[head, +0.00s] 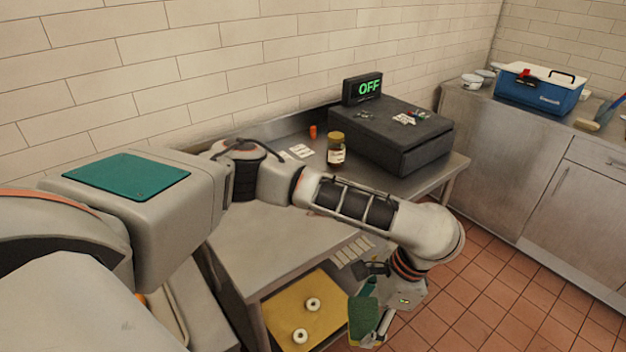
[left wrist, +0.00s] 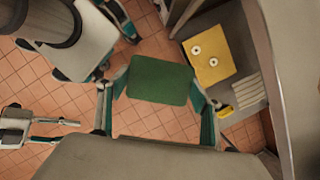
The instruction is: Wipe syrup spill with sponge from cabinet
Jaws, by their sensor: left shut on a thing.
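My left gripper (left wrist: 160,92) is shut on a green sponge (left wrist: 160,80), with one finger at each side of it. In the head view the sponge (head: 363,318) hangs from my left gripper (head: 374,300) in front of the steel counter, above the tiled floor and apart from the counter. My right gripper (left wrist: 58,131) shows at the left of the left wrist view, its fingers apart and empty. No syrup spill can be made out; my left arm covers part of the counter top. A dark jar with a yellowish lid (head: 336,152) stands on the counter.
A blue cooler (head: 540,92) stands on the right-hand cabinet (head: 500,150). The floor between is clear.

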